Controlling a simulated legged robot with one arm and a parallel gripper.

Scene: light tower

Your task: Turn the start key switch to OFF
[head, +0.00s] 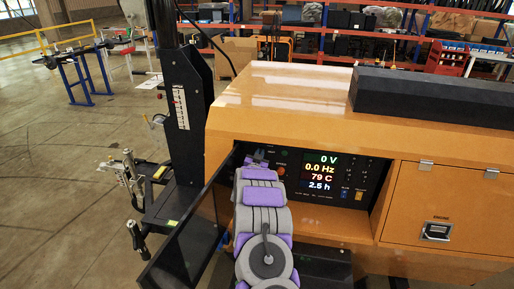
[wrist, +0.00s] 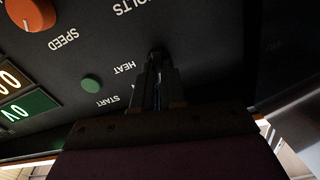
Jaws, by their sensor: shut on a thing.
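The control panel (head: 340,210) sits in a recess of the orange light tower body, with a display (head: 321,171) reading 0 V, 0.0 Hz, 79 C and 2.5 h. My gripper (head: 258,157) reaches into the panel's upper left part. In the wrist view, my gripper (wrist: 158,62) is shut at the panel face, beside the START and HEAT labels. It is shut on the start key switch, which the fingers almost wholly hide, so I cannot read its position.
An orange SPEED knob (wrist: 30,14) and a green button (wrist: 90,82) are close to my gripper. The open black panel door (head: 190,230) stands left of my arm. A black mast (head: 188,105) rises at the left. A closed orange compartment door (head: 440,210) is at the right.

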